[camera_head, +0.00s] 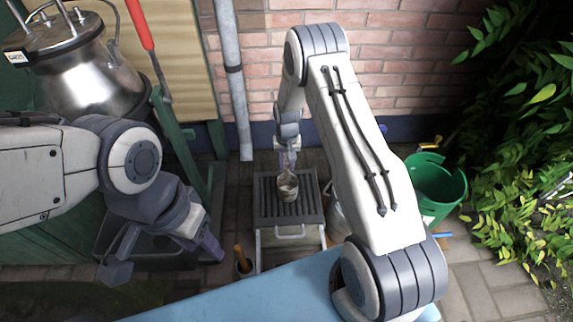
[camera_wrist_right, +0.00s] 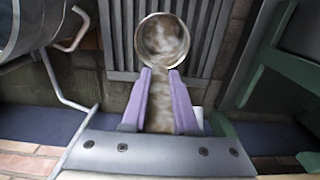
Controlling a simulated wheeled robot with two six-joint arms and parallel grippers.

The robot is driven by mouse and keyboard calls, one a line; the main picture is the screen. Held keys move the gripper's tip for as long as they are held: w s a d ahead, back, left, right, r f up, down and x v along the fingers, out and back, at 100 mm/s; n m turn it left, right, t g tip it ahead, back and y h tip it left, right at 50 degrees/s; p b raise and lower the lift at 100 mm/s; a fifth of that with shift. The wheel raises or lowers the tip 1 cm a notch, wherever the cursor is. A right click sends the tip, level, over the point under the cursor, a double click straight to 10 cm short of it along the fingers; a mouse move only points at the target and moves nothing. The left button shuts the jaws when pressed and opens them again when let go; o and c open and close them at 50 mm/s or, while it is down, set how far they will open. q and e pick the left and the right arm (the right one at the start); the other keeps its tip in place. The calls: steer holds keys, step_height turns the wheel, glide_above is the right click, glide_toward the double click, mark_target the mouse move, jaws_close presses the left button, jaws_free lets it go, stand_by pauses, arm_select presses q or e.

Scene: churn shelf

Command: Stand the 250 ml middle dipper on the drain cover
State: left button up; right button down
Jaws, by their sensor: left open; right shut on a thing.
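The dipper (camera_head: 288,190), a small metal cup with a brownish, mottled surface, is over the dark slatted drain cover (camera_head: 265,212). My right gripper (camera_head: 289,150) is above the cup and shut on its handle. In the right wrist view the purple fingers (camera_wrist_right: 160,88) close on the handle, and the round cup (camera_wrist_right: 163,40) shows just beyond their tips with the slats of the drain cover (camera_wrist_right: 118,40) behind it. The cup looks roughly upright; I cannot tell whether its base touches the slats. My left gripper (camera_head: 212,247) is open and empty, low at the left of the drain cover.
A steel churn (camera_head: 85,80) stands at the back left near a red-handled tool (camera_head: 140,25). A green bucket (camera_head: 435,190) is at the right. A pale container (camera_head: 338,228) is partly hidden by my right arm. A wooden handle (camera_head: 240,257) rises at the front left. A blue surface (camera_head: 260,295) is in front.

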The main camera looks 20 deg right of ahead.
steer(key=c, duration=0.7)
jaws_free()
steer(key=shift+f, duration=0.1)
step_height(320, 180, up, 11)
steer(key=p, duration=0.5)
steer(key=s+a+r+n, duration=0.2)
steer(key=s+a+r, duration=0.45)
steer(key=r, duration=0.25)
steer(key=s+a+r+n, duration=0.3)
steer(key=s+a+r, duration=0.2)
steer(key=a+r, duration=0.3)
steer(key=s+r+n, duration=0.2)
steer(key=s, duration=0.5)
steer(key=s+a+r+n, duration=0.1)
steer(key=s+r, duration=0.1)
steer(key=s, duration=0.5)
steer(key=s+a+r+n+y, duration=0.1)
steer(key=s+r+n, duration=0.1)
steer(key=s, duration=0.5)
steer(key=shift+s+a+r+n, duration=0.1)
steer(key=shift+a+r+n, duration=0.05)
steer(key=shift+r+n, duration=0.2)
